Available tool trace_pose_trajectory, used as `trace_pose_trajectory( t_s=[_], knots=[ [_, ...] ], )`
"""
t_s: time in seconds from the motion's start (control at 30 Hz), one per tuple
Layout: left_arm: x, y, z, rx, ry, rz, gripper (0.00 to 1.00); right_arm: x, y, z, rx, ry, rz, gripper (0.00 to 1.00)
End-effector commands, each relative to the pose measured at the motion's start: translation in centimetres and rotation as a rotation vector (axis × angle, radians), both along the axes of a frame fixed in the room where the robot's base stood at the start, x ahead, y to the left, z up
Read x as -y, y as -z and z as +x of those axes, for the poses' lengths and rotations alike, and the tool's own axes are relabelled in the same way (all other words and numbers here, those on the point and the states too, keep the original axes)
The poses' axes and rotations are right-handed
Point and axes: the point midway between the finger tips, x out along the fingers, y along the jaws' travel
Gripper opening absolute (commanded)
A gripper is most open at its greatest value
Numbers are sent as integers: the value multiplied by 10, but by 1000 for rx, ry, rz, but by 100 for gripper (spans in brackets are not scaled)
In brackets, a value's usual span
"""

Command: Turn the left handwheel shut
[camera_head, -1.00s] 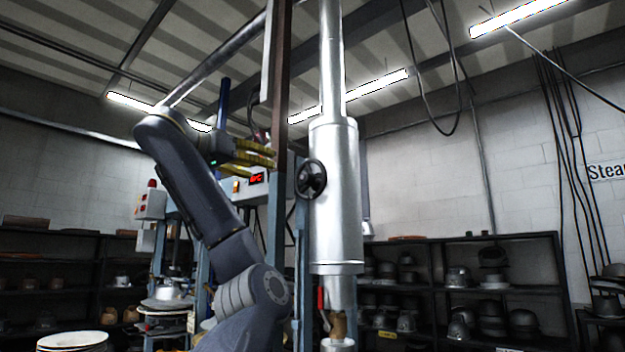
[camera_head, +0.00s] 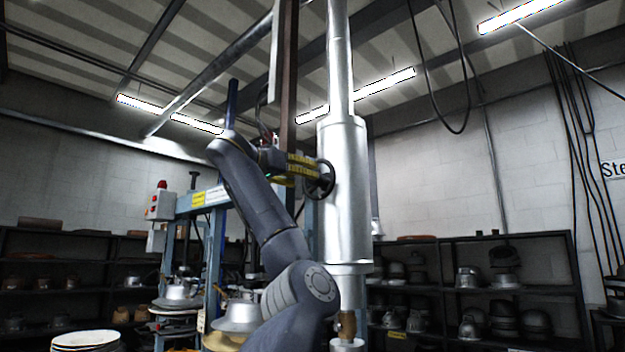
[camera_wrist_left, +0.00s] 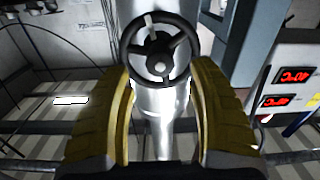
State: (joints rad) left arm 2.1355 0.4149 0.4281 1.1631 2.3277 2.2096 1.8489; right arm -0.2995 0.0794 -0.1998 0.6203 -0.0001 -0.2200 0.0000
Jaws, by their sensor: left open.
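The left handwheel (camera_head: 322,180) is a black spoked wheel on the side of a silver vertical cylinder (camera_head: 345,200). In the left wrist view the handwheel (camera_wrist_left: 159,48) faces the camera, beyond the fingers. My left gripper (camera_head: 312,172) has yellow ribbed fingers that reach up to the wheel in the head view. In the left wrist view my left gripper (camera_wrist_left: 164,100) is open, one finger to each side of the wheel's lower part. I cannot tell whether the fingers touch the rim. My right gripper is not in view.
A brown vertical post (camera_head: 288,95) stands just left of the cylinder. Red digital displays (camera_wrist_left: 291,88) show at the right in the wrist view. A blue press frame (camera_head: 215,240) and a red-topped control box (camera_head: 160,203) stand at left. Shelves of hat forms (camera_head: 485,290) line the back.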

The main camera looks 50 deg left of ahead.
Motion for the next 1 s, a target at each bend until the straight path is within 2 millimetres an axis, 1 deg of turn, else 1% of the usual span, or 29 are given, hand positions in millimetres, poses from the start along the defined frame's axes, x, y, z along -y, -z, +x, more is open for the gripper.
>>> trace_pose_trajectory(
  t_s=[0.03, 0.2, 0.4, 0.6, 0.87, 0.9, 1.0],
  knots=[
    [-1, 1, 8, -3, 2, 0, 59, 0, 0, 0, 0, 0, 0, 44],
    [-4, 0, 28, -2, 1, 0, 59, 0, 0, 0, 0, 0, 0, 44],
    [-6, 0, 43, -1, 1, -1, 59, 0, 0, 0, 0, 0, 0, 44],
    [-7, 0, 47, 1, 0, 0, 59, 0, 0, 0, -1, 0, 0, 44],
    [-7, 0, 48, 1, 0, -1, 59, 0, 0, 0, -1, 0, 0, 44],
    [-7, 0, 48, 1, 0, -1, 57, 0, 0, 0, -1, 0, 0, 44],
    [-7, 0, 48, 1, 0, -1, 46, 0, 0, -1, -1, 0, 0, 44]
  ],
)
